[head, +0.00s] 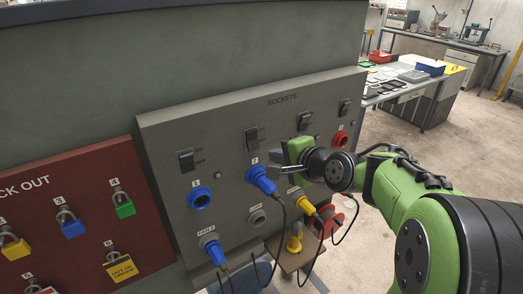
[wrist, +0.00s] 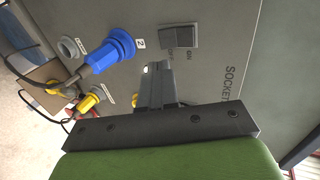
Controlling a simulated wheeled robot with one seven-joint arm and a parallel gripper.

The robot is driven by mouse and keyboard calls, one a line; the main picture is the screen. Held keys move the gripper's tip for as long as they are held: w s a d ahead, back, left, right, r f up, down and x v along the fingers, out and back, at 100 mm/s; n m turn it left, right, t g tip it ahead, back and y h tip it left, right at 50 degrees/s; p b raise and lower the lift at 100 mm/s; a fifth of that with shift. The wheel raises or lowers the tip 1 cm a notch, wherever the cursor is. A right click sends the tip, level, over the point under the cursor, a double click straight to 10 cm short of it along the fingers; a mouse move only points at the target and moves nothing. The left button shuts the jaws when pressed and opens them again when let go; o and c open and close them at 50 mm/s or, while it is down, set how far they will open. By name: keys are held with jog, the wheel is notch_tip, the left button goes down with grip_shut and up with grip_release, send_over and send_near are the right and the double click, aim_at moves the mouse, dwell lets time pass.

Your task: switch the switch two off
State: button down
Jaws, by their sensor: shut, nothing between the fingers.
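Switch two (head: 252,138) is a black rocker on the grey SOCKETS panel, above the blue socket marked 2 (head: 261,178). In the wrist view the switch (wrist: 181,35) shows beside its ON and OFF markings. Which side of the rocker is pressed in is hard to tell. My gripper (head: 272,168) is shut and empty, in front of the panel, below and to the right of switch two in the head view. In the wrist view its fingertips (wrist: 154,70) appear just below the switch, near its OFF marking. Contact with the panel cannot be made out.
Other black switches sit on the panel (head: 162,130), one at left (head: 186,160) and others at right (head: 306,122). Blue and yellow plugs (head: 302,209) with hanging cables lie below. A red lockout board (head: 70,185) is at left. A workbench (head: 440,95) stands behind at right.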

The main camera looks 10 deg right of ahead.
aim_at(253, 140)
jog(key=x, duration=0.8)
jog(key=shift+w+p, duration=0.2)
jog(key=shift+p, duration=0.2)
jog(key=shift+f, duration=0.1)
